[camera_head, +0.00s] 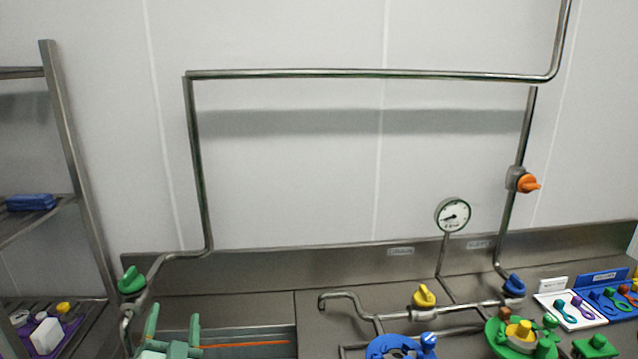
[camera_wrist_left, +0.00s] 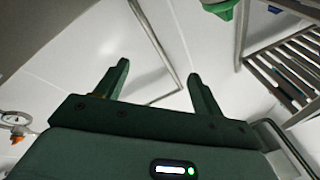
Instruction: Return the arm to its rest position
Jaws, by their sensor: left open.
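My left gripper (camera_head: 174,330) shows at the bottom left of the head view, with its green fingers pointing up and spread apart. It is open and nothing is between its fingers. It also shows in the left wrist view (camera_wrist_left: 157,85), with a bare gap between the fingers and the white wall and a steel pipe behind. Most of the left arm is outside the head view. My right gripper is in neither view.
A green-handled valve (camera_head: 132,281) is just left of the left gripper. A steel shelf (camera_head: 75,170) stands at far left. Yellow (camera_head: 424,296) and blue (camera_head: 514,285) valve handles, a pressure gauge (camera_head: 453,215), a blue round part (camera_head: 401,348) and a green one (camera_head: 497,335) are to the right.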

